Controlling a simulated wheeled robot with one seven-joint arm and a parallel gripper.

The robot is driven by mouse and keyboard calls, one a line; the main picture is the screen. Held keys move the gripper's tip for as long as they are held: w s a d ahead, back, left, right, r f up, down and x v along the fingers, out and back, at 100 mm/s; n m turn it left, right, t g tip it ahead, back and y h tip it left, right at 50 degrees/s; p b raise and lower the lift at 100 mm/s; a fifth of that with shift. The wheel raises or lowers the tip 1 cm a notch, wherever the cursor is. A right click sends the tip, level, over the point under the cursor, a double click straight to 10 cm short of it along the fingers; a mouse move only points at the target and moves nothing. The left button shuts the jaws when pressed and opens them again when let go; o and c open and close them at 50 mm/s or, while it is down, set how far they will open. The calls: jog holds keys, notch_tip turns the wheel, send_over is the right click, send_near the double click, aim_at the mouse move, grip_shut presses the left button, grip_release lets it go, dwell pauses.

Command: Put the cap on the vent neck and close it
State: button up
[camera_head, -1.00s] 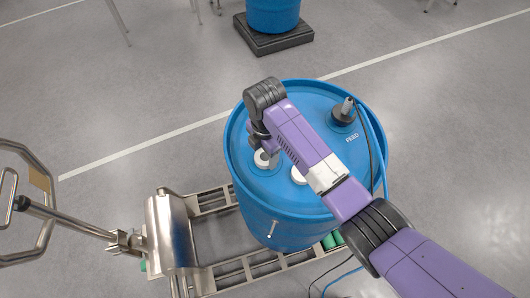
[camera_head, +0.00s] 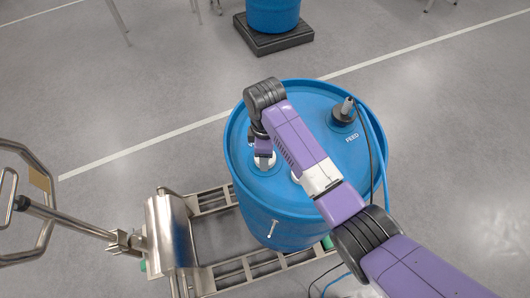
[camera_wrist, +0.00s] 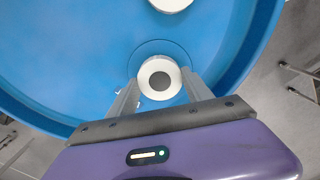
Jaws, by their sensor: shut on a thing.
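A white round cap with a grey centre (camera_wrist: 159,79) is between the two fingertips of my gripper (camera_wrist: 162,84) in the wrist view. The fingers are shut on its sides. In the head view my gripper (camera_head: 264,155) points down at the left part of the blue drum's top (camera_head: 320,110), and the white cap shows just under it. The vent neck is not visible; the spot below the cap is hidden. The cap looks level and close to the lid, but I cannot tell how it is seated.
A second white fitting (camera_head: 297,177) is partly behind my arm. A black fitting with a hose (camera_head: 343,116) stands by the FEED label. A steel drum trolley (camera_head: 172,235) is at the left.

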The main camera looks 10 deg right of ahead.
jog(key=shift+m, duration=0.3)
jog(key=m, duration=0.3)
jog(key=o, duration=1.8)
jog(key=shift+m, duration=0.4)
notch_tip(320, 180, up, 8)
jog(key=shift+f+b, duration=0.1)
jog(key=shift+b, duration=0.6)
